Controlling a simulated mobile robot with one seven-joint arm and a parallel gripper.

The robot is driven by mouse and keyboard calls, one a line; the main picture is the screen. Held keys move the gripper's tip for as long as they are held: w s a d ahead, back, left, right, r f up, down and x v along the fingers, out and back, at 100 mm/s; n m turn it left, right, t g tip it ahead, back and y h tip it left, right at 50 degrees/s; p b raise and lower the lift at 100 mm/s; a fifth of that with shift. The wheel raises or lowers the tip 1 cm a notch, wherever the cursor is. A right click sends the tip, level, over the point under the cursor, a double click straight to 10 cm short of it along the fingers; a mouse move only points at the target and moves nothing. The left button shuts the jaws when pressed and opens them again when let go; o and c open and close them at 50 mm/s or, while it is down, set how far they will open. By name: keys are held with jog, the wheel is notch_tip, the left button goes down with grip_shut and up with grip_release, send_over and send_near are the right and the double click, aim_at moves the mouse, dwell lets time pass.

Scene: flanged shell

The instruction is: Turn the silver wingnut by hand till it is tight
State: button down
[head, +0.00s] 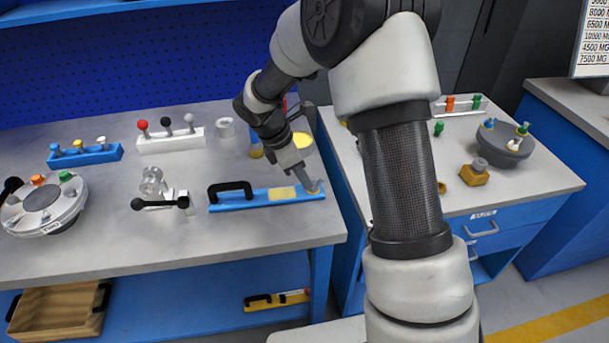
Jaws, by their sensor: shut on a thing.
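My gripper (309,187) points down at the right end of a long blue bar (238,205) with a black handle and a pale yellow patch, on the left bench. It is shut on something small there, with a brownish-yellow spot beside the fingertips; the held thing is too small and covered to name. I cannot make out a silver wingnut for certain. A white flanged round shell (42,218) with orange, green and black knobs lies at the far left. A dark grey round shell (505,146) with blue, green and white knobs stands on the right bench.
A silver fitting (152,181) and a black-ended bar (160,204) lie left of the blue bar. Blue (85,155) and white (170,142) knob racks stand behind.

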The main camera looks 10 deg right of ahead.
jog(key=c, duration=1.9)
grip_release()
jog(key=shift+c, duration=0.2)
jog(key=w+p+v, duration=0.1)
jog(key=p+v, duration=0.2)
jog(key=v, duration=1.4)
jog(key=shift+s+r, duration=0.2)
jog(key=shift+s, duration=0.25)
jog(key=shift+a, duration=0.1)
